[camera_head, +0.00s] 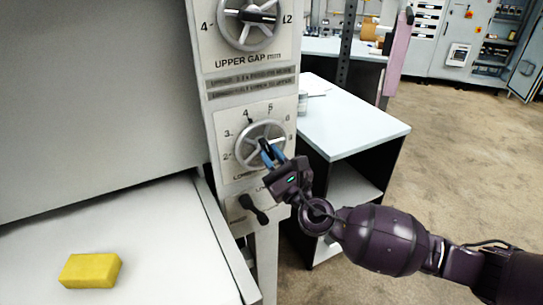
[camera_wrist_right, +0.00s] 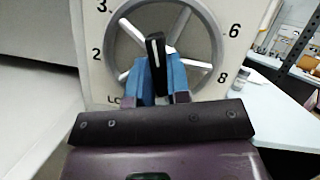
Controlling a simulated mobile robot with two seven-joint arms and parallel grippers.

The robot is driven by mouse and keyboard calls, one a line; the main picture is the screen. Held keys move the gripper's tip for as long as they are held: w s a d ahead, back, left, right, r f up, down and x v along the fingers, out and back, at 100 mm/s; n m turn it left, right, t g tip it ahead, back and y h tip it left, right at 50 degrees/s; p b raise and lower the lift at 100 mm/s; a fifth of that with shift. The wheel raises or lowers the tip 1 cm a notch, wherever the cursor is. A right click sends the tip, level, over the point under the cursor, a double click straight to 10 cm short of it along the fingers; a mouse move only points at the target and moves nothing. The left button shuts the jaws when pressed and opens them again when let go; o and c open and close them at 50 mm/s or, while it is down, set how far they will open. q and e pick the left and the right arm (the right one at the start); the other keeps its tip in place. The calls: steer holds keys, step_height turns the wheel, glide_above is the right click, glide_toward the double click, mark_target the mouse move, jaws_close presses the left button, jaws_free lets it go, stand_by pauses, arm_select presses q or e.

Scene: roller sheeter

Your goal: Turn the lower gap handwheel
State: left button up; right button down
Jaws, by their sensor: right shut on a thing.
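The lower gap handwheel (camera_head: 247,150) is a grey spoked wheel on a white numbered dial plate, low on the machine's column. It also shows in the right wrist view (camera_wrist_right: 207,48), with a black pointer bar (camera_wrist_right: 156,50) across its middle. My right gripper (camera_head: 270,153) reaches in from the right. Its blue fingers (camera_wrist_right: 158,80) are shut on the black bar at the wheel's centre. The fingers hide part of the hub and lower spokes. The lower label is partly covered. My left gripper is in neither view.
The upper gap handwheel (camera_head: 250,18) sits above on the same column. A black lever (camera_head: 252,208) is below the lower wheel. A yellow sponge (camera_head: 91,270) lies on the white bed at left. A light-topped table (camera_head: 350,122) stands behind my right arm.

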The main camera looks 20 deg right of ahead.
steer(key=shift+m, duration=0.4)
steer(key=m+h+b, duration=0.1)
steer(key=m, duration=0.1)
steer(key=shift+a+f+m+t+h, duration=0.1)
steer(key=shift+m+t+h, duration=0.3)
steer(key=m+h, duration=0.2)
steer(key=m, duration=0.2)
steer(key=m+h, duration=0.2)
steer(key=m, duration=0.2)
steer(key=shift+s+a+b, duration=0.1)
steer(key=shift+a+b, duration=0.05)
steer(key=shift+b, duration=0.15)
steer(key=m+h, duration=0.1)
steer(key=m, duration=0.2)
steer(key=m+h, duration=0.1)
steer(key=m, duration=0.1)
steer(key=shift+a+r+h+p, duration=0.1)
steer(key=shift+r+h+p, duration=0.15)
steer(key=shift+h+p, duration=0.1)
steer(key=m+g+h+p, duration=0.1)
steer(key=m, duration=0.2)
steer(key=shift+r+m, duration=0.1)
steer(key=shift+m, duration=0.2)
steer(key=shift+m+g+h, duration=0.4)
steer(key=shift+m+h, duration=0.05)
steer(key=shift+m, duration=0.35)
steer(key=shift+p, duration=0.3)
